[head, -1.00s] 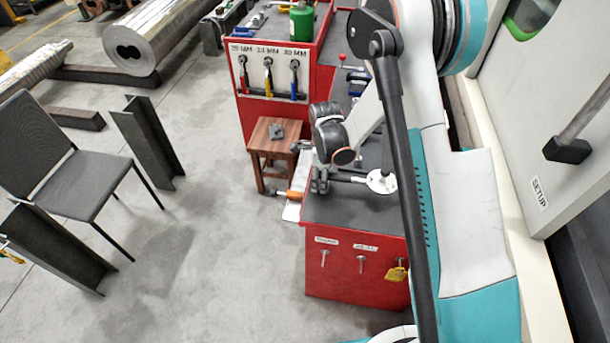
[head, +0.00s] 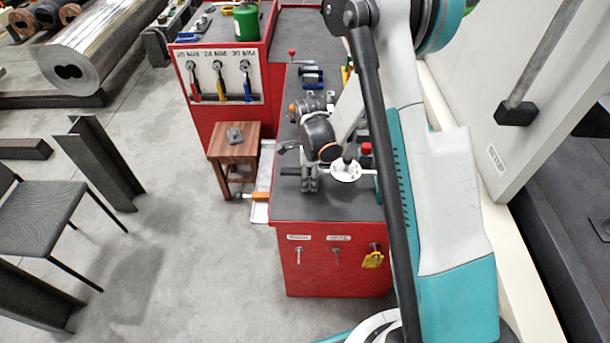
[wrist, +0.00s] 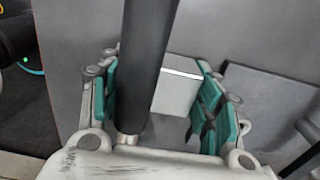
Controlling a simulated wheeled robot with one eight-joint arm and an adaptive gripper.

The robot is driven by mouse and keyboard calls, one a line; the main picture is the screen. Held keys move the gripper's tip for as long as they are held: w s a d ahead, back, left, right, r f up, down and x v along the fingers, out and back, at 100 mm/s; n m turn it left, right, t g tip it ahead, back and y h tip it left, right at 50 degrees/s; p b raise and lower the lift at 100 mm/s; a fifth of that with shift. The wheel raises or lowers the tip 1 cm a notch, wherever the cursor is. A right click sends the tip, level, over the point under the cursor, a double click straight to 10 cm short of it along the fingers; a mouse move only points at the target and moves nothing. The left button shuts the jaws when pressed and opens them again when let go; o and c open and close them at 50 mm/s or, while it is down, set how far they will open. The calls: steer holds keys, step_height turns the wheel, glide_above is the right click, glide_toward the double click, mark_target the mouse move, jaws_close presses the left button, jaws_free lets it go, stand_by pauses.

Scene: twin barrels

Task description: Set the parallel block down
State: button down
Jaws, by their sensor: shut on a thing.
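In the wrist view my gripper (wrist: 160,96) has its teal pads on both sides of a grey block with a pale upper edge, the parallel block (wrist: 178,92). It is shut on the block. A dark rod crosses in front and hides part of the block. In the head view my gripper (head: 310,180) is low over the dark top of the red bench (head: 290,207), near its left edge. The block cannot be made out there, and I cannot tell whether it touches the bench top.
A white round disc (head: 346,173) lies on the bench, right of my gripper. A wooden stool (head: 218,148) with a small grey object (head: 235,135) stands at left. A red cabinet (head: 196,122) with hanging tools is behind. A chair (head: 45,210) and steel beams occupy the left floor.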

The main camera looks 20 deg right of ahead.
stand_by(0.3)
steer(key=c, duration=0.5)
jaws_free()
steer(key=s+r+n+t+p, duration=0.1)
steer(key=s+r+n+p, duration=0.1)
steer(key=r, duration=0.9)
steer(key=s+r+n+t+p, duration=0.1)
steer(key=s+r+n+p, duration=0.15)
steer(key=r, duration=0.75)
steer(key=shift+s+r+n+t+b, duration=0.1)
steer(key=shift+s+r+n+t, duration=0.75)
steer(key=shift+s+r+n, duration=1.8)
steer(key=shift+s+r+n+t+b, duration=0.15)
steer(key=shift+s+r+n+t, duration=0.75)
steer(key=shift+s+r+n, duration=1.65)
steer(key=shift+s+r+n+t+b, duration=0.1)
steer(key=shift+s+r+n+t, duration=1.1)
steer(key=shift+s+n, duration=2.55)
